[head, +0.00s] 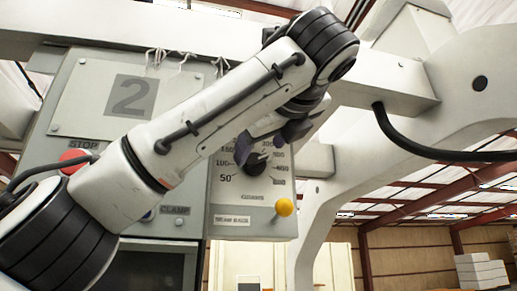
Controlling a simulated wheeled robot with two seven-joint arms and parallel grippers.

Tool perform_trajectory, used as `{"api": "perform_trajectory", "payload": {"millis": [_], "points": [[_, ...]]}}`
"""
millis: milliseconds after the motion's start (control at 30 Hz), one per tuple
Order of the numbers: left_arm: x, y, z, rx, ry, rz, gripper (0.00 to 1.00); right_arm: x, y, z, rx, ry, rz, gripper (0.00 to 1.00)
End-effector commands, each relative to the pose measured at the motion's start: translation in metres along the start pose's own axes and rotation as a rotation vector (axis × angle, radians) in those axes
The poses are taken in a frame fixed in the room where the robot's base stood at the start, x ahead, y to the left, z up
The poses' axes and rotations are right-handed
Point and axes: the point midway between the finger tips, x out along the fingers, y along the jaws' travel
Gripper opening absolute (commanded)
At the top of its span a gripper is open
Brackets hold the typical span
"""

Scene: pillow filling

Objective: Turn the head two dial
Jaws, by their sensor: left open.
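The head two panel (72,88) is a grey control box marked with a large "2". The knob's pointer appears to point to the right, toward the upper numbers. My left arm crosses the panel from the lower left and bends down at the wrist. My left gripper (268,143) is open, its dark fingers just in front of the dial's upper part. They partly hide the dial; contact cannot be told. My right gripper is out of view.
A red stop button (74,160) is partly behind my left arm. A yellow knob (284,207) sits below right of the dial. A black cable (440,153) hangs from the white machine frame (385,85) at right. White stacked blocks (481,271) stand far back.

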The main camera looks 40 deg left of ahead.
Motion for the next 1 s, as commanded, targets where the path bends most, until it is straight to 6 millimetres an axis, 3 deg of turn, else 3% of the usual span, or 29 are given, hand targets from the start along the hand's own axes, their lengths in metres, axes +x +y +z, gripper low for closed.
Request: {"api": "perform_trajectory", "payload": {"millis": [200, 567, 800, 1000], "points": [[0.027, 0.000, 0.001, 0.000, 0.000, 0.000, 0.59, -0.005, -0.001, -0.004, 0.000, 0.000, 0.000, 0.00], [0.033, -0.001, -0.001, -0.001, 0.000, -0.002, 0.59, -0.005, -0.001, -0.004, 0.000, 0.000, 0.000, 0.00], [0.033, -0.001, -0.001, -0.001, 0.000, -0.002, 0.21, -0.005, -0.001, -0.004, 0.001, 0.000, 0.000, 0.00], [0.033, 0.000, -0.001, -0.009, 0.001, -0.001, 0.18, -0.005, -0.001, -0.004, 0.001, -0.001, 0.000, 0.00]]}}
